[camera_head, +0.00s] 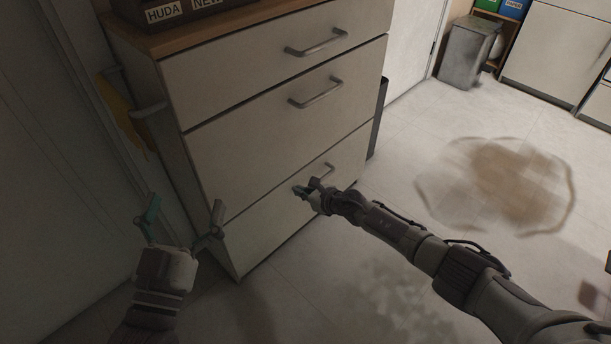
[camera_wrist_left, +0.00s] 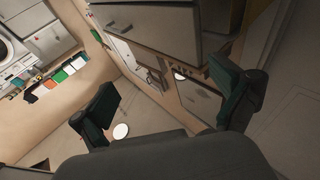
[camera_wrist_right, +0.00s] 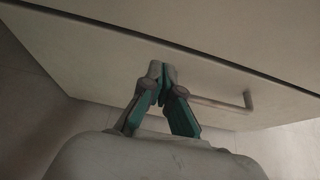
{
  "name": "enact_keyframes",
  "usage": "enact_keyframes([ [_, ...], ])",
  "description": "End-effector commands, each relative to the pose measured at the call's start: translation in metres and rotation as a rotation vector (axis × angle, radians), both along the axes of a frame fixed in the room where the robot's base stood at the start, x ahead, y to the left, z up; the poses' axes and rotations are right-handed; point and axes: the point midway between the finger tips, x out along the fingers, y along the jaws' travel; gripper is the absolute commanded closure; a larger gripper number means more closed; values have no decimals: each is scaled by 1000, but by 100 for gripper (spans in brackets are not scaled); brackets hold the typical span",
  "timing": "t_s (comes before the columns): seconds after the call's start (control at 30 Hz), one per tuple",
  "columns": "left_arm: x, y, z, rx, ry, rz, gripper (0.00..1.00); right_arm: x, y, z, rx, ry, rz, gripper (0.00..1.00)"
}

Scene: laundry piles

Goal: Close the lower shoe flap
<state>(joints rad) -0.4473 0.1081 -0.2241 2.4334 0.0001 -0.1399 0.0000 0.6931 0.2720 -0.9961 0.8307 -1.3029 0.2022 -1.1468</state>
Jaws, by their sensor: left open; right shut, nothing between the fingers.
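The lower shoe flap (camera_head: 262,228) is the bottom pale front of the cabinet, with a metal bar handle (camera_head: 329,167). It looks about in line with the fronts above; I cannot tell if a small gap remains. My right gripper (camera_head: 305,190) is shut and empty at the flap's front, just left of the handle. In the right wrist view my right gripper's tips (camera_wrist_right: 157,72) are close to the flap (camera_wrist_right: 100,85), with the handle (camera_wrist_right: 232,104) to the right; contact is unclear. My left gripper (camera_head: 184,213) is open and empty, left of the cabinet's lower front corner.
Two more fronts with handles, the upper (camera_head: 230,60) and middle (camera_head: 250,130), are above the lower flap. A yellow cloth (camera_head: 122,113) hangs at the cabinet's left side. A brown stain (camera_head: 510,185) marks the open floor at right. A grey bin (camera_head: 466,52) stands farther back.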

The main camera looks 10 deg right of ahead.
Motion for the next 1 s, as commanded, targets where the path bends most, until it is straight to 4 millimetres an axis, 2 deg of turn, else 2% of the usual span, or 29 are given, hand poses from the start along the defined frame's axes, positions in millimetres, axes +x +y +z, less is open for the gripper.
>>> enact_keyframes([
  [0.23,1,8,-52,84,319,19,0,-3,-3,17,-1,1,-1,100],
  [0.47,-16,20,-102,157,616,38,0,-6,-5,30,-2,0,0,100],
  [0.7,-53,37,-146,227,924,58,0,-9,-7,43,-1,0,0,100],
  [1.0,-112,57,-180,299,1268,78,0,-11,-10,58,-2,0,0,100],
])
